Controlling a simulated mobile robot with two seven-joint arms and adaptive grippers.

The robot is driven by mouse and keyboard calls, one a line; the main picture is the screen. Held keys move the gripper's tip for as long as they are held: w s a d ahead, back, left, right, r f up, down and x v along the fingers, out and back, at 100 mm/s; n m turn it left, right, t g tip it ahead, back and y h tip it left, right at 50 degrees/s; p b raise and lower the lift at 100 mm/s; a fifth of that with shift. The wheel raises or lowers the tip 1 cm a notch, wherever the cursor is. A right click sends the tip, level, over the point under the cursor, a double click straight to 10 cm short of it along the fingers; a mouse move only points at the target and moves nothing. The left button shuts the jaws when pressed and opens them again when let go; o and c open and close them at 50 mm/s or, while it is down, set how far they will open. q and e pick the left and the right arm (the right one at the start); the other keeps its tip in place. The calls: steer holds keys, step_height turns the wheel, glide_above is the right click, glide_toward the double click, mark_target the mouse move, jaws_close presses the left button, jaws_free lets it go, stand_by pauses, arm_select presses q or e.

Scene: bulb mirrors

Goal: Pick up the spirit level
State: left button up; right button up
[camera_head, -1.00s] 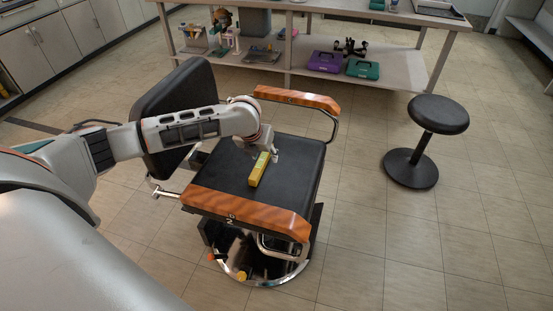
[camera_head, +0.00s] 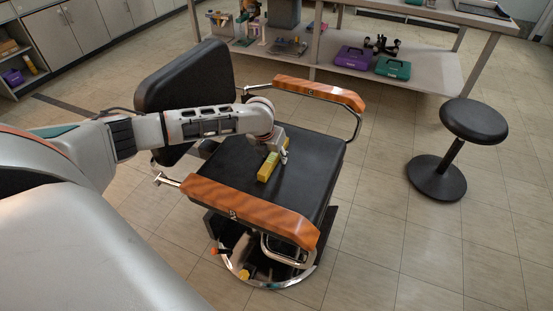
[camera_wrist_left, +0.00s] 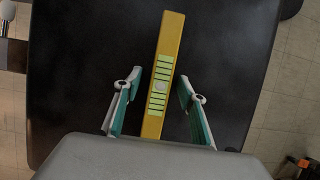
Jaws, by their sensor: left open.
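The yellow spirit level (camera_head: 264,173) lies on the black seat (camera_head: 305,178) of a chair with wooden armrests. My left gripper (camera_head: 279,158) is over the level at the seat. In the left wrist view the left gripper (camera_wrist_left: 157,92) is open, one finger on each side of the level, with a gap on both sides. The gripper body hides the level's near end. My right gripper is in neither view.
The wooden armrests (camera_head: 250,212) stand above both sides of the seat, and the backrest (camera_head: 185,85) rises at its left. A black stool (camera_head: 473,121) stands at the right. A workbench (camera_head: 430,78) with purple and green cases is behind. Floor between chair and stool is clear.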

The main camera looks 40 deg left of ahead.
arm_select(q)
steer(key=shift+r, duration=0.2)
steer(key=shift+c, duration=0.3)
jaws_close()
steer(key=shift+r, duration=0.1)
